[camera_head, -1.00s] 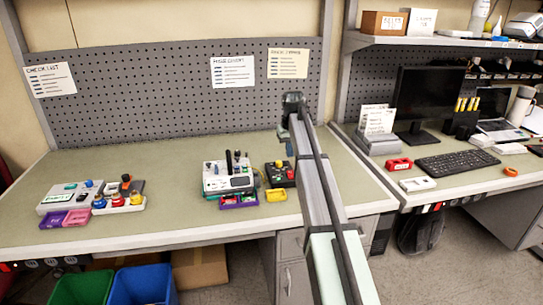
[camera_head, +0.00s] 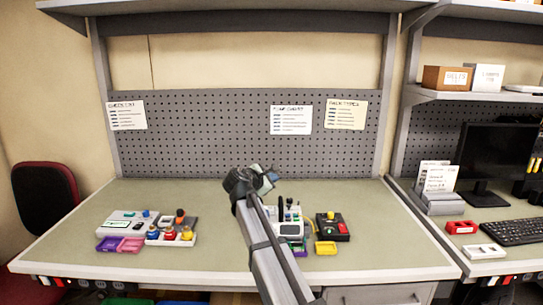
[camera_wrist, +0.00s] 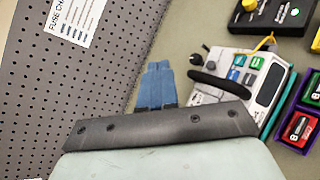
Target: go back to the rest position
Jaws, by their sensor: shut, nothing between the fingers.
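My gripper (camera_head: 268,179) is raised above the middle of the workbench, in front of the pegboard in the head view. In the wrist view its blue fingers (camera_wrist: 158,84) are together with nothing between them. A white pump unit (camera_head: 291,222) stands on the bench just right of my arm, partly hidden by it. The wrist view shows this unit (camera_wrist: 262,78) with coloured buttons and a dark handle, apart from the fingers. A black box with a yellow knob (camera_head: 333,227) stands to its right.
A yellow tray (camera_head: 325,248) lies near the black box. The pegboard (camera_head: 220,140) stands behind. A monitor (camera_head: 497,155) and keyboard (camera_head: 513,231) are at right.

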